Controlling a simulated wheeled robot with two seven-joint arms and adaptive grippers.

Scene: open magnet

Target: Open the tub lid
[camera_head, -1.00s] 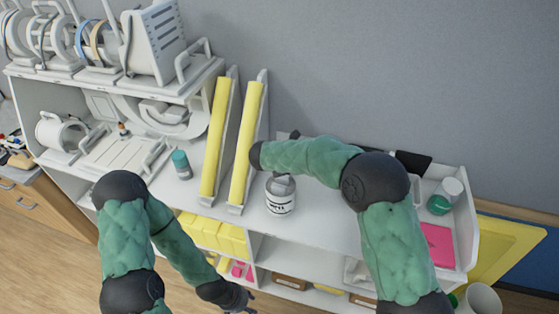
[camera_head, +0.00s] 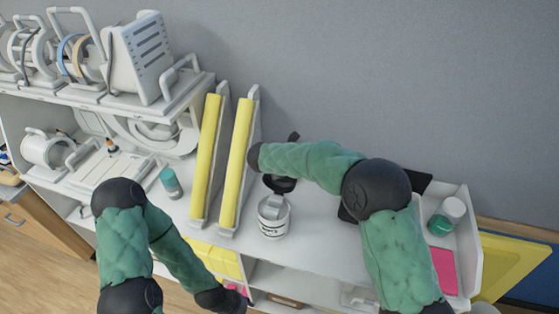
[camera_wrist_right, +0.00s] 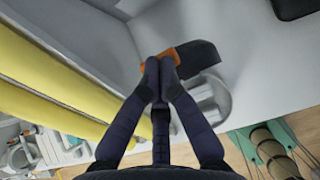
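The tub (camera_head: 271,224) is a small white pot with dark lettering, standing on the white shelf top right of the yellow files. A grey strap-like piece shows at its top; I cannot tell whether the lid is shut. In the right wrist view the tub (camera_wrist_right: 212,98) lies just right of my right gripper (camera_wrist_right: 160,64), whose fingertips are together. An orange and black object (camera_wrist_right: 196,57) lies beyond the tips and overlaps the tub's far edge. In the head view my right gripper (camera_head: 280,184) is a dark shape just above the tub. My left gripper (camera_head: 238,291) hangs low before the shelf, its fingers unclear.
Two yellow files (camera_head: 237,165) stand close left of the tub, with a teal-capped bottle (camera_head: 171,183) beyond them. A dark slab (camera_head: 418,183) lies behind my right arm. Another teal and white bottle (camera_head: 446,217) stands at the right end. Some shelf top right of the tub is bare.

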